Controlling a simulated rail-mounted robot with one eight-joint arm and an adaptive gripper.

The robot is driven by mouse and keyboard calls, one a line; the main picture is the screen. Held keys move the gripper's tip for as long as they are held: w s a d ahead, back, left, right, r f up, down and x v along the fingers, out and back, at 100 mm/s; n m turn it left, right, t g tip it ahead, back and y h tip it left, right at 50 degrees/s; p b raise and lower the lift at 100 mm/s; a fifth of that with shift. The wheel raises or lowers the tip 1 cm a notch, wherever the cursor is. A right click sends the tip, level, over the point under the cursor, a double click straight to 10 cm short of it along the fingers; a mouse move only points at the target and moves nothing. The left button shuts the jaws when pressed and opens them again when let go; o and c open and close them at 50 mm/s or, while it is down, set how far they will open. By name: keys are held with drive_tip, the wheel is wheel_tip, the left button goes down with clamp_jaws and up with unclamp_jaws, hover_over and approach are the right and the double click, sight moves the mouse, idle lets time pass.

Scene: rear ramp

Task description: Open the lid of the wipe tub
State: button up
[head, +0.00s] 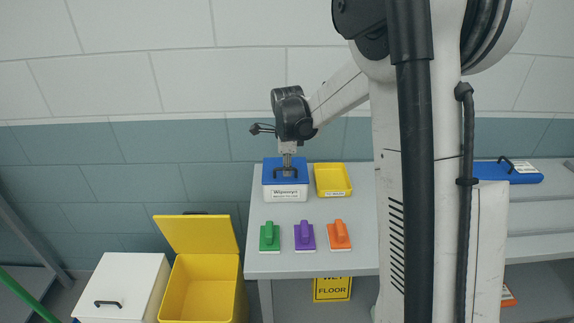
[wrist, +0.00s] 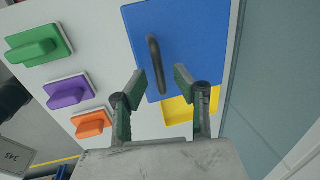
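The wipe tub (head: 286,195) is a white box with printed lettering on its front, standing at the back left of the grey table. Its blue lid (head: 270,172) is shut and fills the upper middle of the wrist view (wrist: 200,40). A dark bar handle (wrist: 154,62) stands on the lid. My gripper (head: 287,169) points down over the lid. In the wrist view my gripper (wrist: 161,81) is open, with the near end of the handle in line between its two fingertips. I cannot tell whether the fingers touch the handle.
A yellow tray (head: 333,193) stands right of the tub. Green (head: 269,237), purple (head: 304,236) and orange (head: 340,235) handled pads lie in front. A yellow bin (head: 213,284) with its lid raised and a closed white bin (head: 124,285) stand left of the table (head: 290,265).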

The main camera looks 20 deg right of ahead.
clamp_jaws()
